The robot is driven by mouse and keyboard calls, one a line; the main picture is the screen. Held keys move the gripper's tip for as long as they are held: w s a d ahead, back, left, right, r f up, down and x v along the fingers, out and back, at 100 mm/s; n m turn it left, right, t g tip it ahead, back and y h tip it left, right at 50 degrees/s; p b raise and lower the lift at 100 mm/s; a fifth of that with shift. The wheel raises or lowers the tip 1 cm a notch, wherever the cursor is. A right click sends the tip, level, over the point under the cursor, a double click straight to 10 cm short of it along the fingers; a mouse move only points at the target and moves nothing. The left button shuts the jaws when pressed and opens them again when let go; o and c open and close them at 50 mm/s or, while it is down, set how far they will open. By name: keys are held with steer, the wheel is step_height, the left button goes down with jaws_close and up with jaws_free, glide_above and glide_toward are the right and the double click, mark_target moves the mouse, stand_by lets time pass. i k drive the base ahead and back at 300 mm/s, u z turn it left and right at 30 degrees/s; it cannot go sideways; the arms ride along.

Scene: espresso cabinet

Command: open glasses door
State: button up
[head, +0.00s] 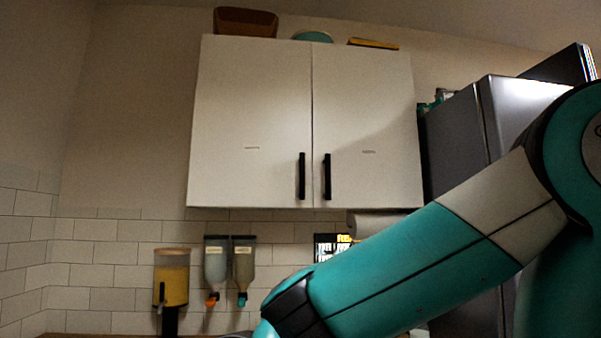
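A white two-door wall cabinet hangs in the middle of the head view, with both doors shut. The left door (250,110) has a black vertical handle (302,176) near its lower right edge. The right door (370,115) has a black vertical handle (327,177) near its lower left edge. Each door carries a small label, (252,148) on the left one and a similar one on the right; the text is too small to read. My teal and white arm reaches in from the right, below the cabinet. My gripper is out of the picture.
A brown basket (245,22), a teal bowl (312,36) and a flat item (373,43) lie on the cabinet. A steel fridge (460,140) stands at the right. A yellow dispenser (171,280) and two wall bottles (216,262) are below. The space before the doors is clear.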

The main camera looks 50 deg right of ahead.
mark_target(250, 143)
steer(key=z, duration=0.4)
steer(key=i, duration=0.65)
steer(key=z, duration=0.6)
